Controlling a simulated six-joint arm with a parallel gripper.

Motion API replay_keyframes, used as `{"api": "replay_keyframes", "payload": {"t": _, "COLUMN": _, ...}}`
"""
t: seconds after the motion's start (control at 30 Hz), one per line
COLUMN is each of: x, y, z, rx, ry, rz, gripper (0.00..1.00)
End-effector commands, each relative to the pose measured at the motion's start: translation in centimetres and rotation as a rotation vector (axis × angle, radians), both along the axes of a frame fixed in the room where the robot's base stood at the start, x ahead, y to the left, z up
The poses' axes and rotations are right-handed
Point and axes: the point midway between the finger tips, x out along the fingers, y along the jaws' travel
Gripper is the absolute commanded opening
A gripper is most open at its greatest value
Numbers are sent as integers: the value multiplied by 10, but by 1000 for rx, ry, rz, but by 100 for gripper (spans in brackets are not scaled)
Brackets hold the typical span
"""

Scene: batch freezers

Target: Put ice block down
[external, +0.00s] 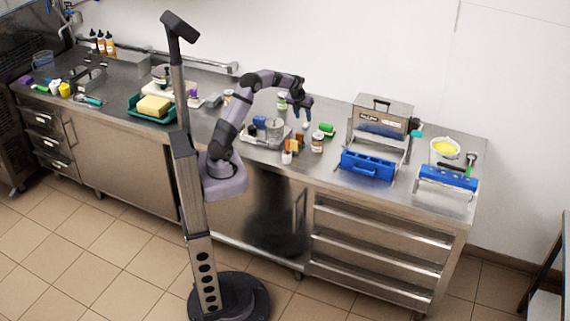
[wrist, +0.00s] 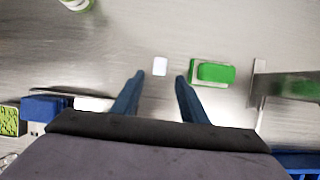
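The ice block (wrist: 160,66) is a small white square on the steel counter in the wrist view. It lies just beyond my fingertips, midway between them, with a gap to each finger. My gripper (wrist: 160,80) has its two blue fingers spread apart with nothing between them. In the external view my gripper (external: 301,114) points down over the middle of the counter, behind the small jars. The block is too small to make out clearly there.
A green-and-white sponge (wrist: 213,73) lies just right of my fingers in the wrist view. In the external view, a metal tray (external: 252,138) stands to the left, a brown jar (external: 318,143) in front, and a steel machine with a blue mould (external: 367,165) to the right.

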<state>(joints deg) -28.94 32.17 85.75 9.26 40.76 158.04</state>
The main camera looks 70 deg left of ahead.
Motion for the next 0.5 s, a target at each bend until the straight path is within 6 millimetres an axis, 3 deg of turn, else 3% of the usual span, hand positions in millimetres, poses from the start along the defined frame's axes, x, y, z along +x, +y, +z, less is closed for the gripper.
{"api": "replay_keyframes", "payload": {"t": 0.2, "x": -8, "y": -9, "z": 32, "rx": 2, "ry": -3, "rz": -1, "gripper": 40}}
{"api": "replay_keyframes", "payload": {"t": 0.5, "x": -14, "y": -14, "z": 49, "rx": 0, "ry": 0, "rz": -1, "gripper": 40}}
